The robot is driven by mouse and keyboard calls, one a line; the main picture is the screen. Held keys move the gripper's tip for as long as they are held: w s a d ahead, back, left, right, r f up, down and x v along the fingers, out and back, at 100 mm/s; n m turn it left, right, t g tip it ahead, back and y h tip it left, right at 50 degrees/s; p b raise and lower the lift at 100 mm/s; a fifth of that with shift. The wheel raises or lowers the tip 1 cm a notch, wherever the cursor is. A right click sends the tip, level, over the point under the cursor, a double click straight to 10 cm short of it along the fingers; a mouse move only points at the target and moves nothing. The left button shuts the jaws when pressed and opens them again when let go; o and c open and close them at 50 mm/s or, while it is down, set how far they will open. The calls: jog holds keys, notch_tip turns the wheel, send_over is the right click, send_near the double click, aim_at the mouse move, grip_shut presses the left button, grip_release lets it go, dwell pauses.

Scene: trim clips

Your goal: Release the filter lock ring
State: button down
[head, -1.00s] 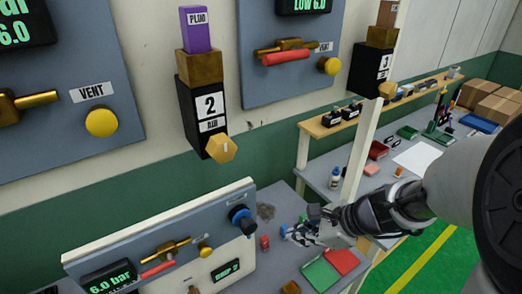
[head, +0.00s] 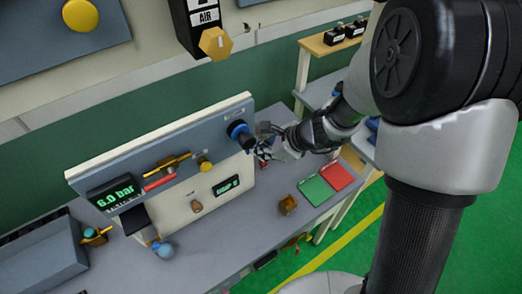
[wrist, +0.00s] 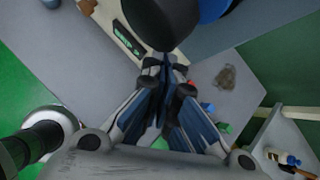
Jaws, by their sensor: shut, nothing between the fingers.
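The filter with its blue ring and black bowl end (head: 240,134) sticks out from the right end of the upright grey panel (head: 210,148) in the head view. In the wrist view the black bowl (wrist: 160,22) fills the top middle, with the blue ring (wrist: 214,10) partly showing beside it. My gripper (head: 264,142) is just right of the filter in the head view. In the wrist view my gripper (wrist: 165,66) has its fingers together and empty, with the tips close below the black bowl. I cannot tell whether they touch it.
The panel also carries a red-handled valve (head: 168,172), a yellow knob (head: 205,164) and a 6.0 bar display (head: 113,193). Green (head: 317,192) and red (head: 336,175) mats and a brown block (head: 288,204) lie on the bench. A black box with a yellow hexagonal knob (head: 215,43) hangs above.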

jog(key=shift+a, duration=0.15)
jog(key=shift+s+a+f+y+b, duration=0.2)
jog(key=shift+a+f+y+b, duration=0.1)
jog(key=shift+a+y+b, duration=0.3)
jog(key=shift+a+r+g, duration=0.15)
jog(key=shift+g, duration=0.15)
jog(key=shift+w+r+p, duration=0.2)
jog(key=shift+r+p, duration=0.55)
jog(key=shift+r, duration=0.05)
